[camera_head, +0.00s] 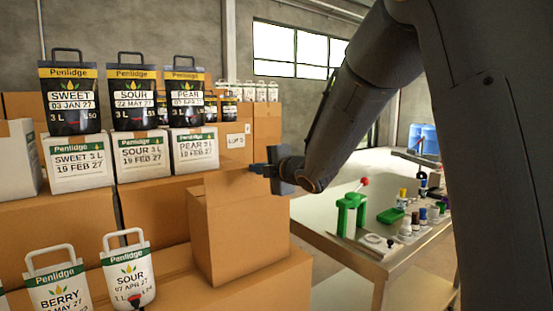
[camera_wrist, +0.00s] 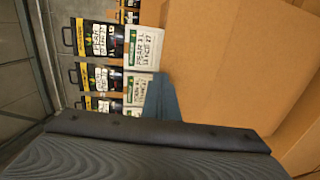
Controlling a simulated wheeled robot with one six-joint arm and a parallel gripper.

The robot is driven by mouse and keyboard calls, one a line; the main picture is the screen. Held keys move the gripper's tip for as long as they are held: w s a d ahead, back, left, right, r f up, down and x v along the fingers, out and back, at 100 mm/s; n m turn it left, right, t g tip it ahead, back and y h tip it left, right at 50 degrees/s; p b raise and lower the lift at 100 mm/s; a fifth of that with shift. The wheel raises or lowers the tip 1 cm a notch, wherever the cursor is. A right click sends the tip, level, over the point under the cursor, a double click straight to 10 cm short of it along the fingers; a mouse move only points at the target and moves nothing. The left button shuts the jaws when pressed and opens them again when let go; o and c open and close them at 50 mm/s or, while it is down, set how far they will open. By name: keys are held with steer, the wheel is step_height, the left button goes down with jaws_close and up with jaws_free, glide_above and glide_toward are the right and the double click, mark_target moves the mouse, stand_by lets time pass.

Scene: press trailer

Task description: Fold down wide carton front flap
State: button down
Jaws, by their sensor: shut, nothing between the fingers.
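A brown wide carton (camera_head: 240,240) stands on larger boxes in the middle of the head view. A flap (camera_head: 228,187) shows along its top edge; I cannot tell for sure which flap it is or its exact angle. My gripper (camera_head: 258,170) is shut and empty at the upper right of the carton, its tips close to the top edge. I cannot tell whether they touch it. In the wrist view the blue fingers (camera_wrist: 163,98) lie over the edge of a large brown cardboard surface (camera_wrist: 235,60). The inside of the carton is hidden.
Black pouches (camera_head: 132,95) stand on white boxes (camera_head: 142,155) behind at left. White pouches (camera_head: 128,270) stand at front left. A metal table (camera_head: 350,255) with a green press (camera_head: 350,210) and several bottles is to the right.

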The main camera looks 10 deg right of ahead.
steer(key=w+g+p, duration=0.1)
steer(key=a+p, duration=0.1)
steer(key=shift+w+a+r+g+h+p, duration=0.1)
steer(key=shift+w+g+h+p, duration=0.2)
steer(key=shift+w+g+h, duration=0.1)
steer(key=shift+w+a+p, duration=0.3)
steer(key=shift+w, duration=0.4)
steer(key=w+a+f+b, duration=0.3)
steer(key=w+f+b, duration=0.2)
steer(key=w+b, duration=0.1)
steer(key=shift+w+a+f, duration=0.15)
steer(key=shift+w+f, duration=0.2)
steer(key=shift+w, duration=0.05)
stand_by(1.2)
steer(key=shift+r+p, duration=0.75)
steer(key=shift+r, duration=0.1)
